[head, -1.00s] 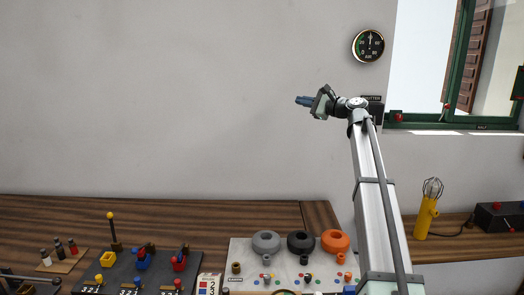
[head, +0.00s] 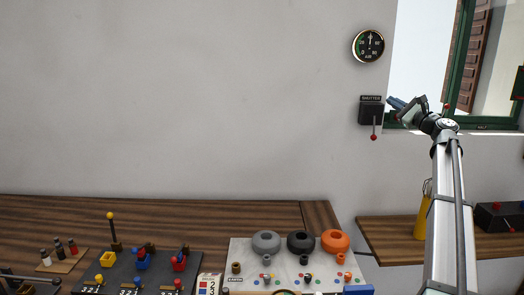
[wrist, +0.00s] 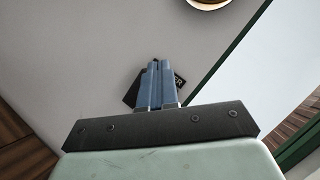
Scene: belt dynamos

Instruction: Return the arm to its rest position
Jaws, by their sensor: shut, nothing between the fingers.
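My gripper (head: 393,102) is raised in front of the wall at the lower left corner of the window, pointing left. Its blue fingers are together and empty. In the wrist view the two fingers (wrist: 157,85) lie side by side with nothing between them. My arm rises from the bottom right of the head view and bends left at the wrist. No rest position is marked in either view.
A black shutter box (head: 371,110) with a red-knobbed lever is on the wall just left of my gripper. A round gauge (head: 368,45) hangs above it. The bench (head: 60,215) carries several devices; the wall space at left is clear.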

